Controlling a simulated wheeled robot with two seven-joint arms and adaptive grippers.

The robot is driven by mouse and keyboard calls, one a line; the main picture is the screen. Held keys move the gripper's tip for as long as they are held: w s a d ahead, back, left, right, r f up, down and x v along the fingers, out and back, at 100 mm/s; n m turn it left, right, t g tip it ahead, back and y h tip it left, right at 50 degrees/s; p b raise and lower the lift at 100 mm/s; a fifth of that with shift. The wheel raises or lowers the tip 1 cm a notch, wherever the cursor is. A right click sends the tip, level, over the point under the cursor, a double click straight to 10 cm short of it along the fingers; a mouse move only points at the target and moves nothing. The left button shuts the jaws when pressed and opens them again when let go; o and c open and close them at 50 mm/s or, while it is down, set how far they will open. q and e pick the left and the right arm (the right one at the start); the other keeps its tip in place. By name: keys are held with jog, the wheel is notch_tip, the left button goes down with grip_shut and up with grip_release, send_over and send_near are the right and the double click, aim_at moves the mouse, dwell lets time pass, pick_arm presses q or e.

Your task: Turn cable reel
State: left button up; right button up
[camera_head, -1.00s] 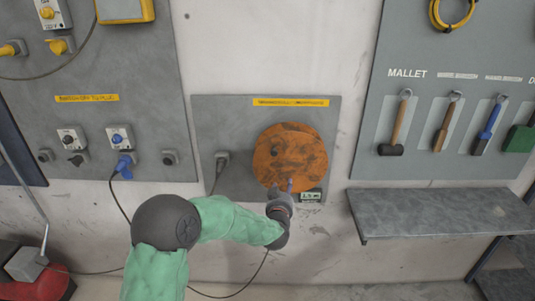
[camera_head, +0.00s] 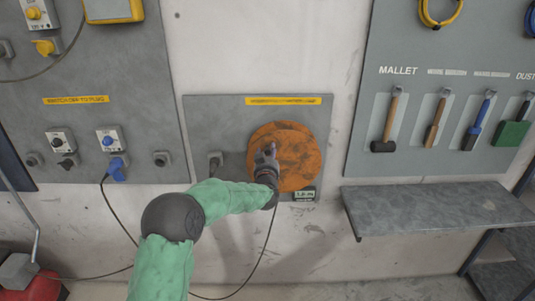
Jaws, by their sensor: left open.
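The cable reel (camera_head: 299,158) is a round orange disc with dark scuffs, mounted on a grey wall panel (camera_head: 220,120). A small display (camera_head: 304,195) sits just below it. My left gripper (camera_head: 267,152) is in front of the left part of the reel, its fingers pointing up. It is open and covers part of the disc, including the spot where a dark knob stood out earlier. Whether it touches the reel I cannot tell. My right gripper is not in view.
A grey shelf (camera_head: 440,208) juts out at the right, below a tool board with a mallet (camera_head: 390,125) and brushes. A socket panel (camera_head: 100,95) with a blue plug (camera_head: 117,170) is at the left. A black cable hangs below the reel panel.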

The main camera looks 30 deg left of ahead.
pick_arm(q)
jog(key=shift+w+a, duration=0.3)
jog(key=shift+w, duration=0.2)
grip_shut()
